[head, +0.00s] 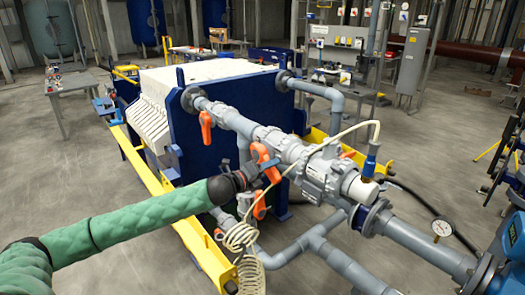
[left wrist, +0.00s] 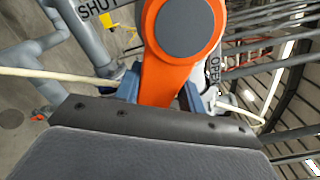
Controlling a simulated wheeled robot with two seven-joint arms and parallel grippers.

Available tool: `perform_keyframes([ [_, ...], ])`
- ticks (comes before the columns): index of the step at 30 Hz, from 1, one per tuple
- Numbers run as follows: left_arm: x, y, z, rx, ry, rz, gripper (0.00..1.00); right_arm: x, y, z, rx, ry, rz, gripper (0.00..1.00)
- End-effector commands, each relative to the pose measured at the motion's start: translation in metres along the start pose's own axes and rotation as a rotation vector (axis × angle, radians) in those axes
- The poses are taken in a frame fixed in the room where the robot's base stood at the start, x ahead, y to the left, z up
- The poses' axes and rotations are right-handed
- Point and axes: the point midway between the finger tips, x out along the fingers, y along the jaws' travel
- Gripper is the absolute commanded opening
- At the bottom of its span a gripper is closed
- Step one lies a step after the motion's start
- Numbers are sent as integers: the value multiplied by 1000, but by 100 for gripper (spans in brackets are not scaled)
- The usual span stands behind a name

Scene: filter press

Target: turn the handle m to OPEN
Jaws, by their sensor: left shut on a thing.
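An orange valve handle (left wrist: 180,75) with a round grey hub fills the upper middle of the left wrist view. My left gripper (left wrist: 160,92) is shut on the lower end of its lever, with a blue-grey finger on each side. In the head view my left gripper (head: 262,172) is at the orange handles in the middle of the grey piping and partly hides the held one. No letter m is readable. My right gripper is not in view.
Another orange handle (head: 206,125) hangs from the upper left pipe. A coiled cream hose (head: 242,238) hangs just below my left gripper. The blue filter press plate (head: 235,105) stands behind the pipes, and a yellow rail (head: 165,195) runs to the left.

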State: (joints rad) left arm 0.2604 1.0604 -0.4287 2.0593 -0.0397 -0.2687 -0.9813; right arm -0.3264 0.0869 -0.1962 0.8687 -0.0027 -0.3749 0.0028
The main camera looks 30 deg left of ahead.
Motion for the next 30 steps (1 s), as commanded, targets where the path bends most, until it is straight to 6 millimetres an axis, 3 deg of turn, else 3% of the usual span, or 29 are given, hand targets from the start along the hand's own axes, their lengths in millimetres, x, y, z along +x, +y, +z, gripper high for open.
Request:
perform_keyframes([
  [1, 0, -12, 5, -48, -2, -7, 10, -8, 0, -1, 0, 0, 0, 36],
  [3, 0, -16, 6, -128, -3, -7, 10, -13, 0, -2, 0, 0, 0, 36],
  [17, 0, -36, 14, -467, -5, -9, 10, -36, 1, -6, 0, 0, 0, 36],
  [21, 0, -39, 16, -572, -5, -10, 10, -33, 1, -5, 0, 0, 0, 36],
  [28, 1, -40, 17, -589, -6, -11, 11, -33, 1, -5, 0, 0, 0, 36],
  [29, 1, -40, 18, -589, -6, -11, 44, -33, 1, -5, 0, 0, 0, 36],
  [30, 1, -40, 18, -588, -6, -11, 51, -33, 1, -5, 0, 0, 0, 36],
])
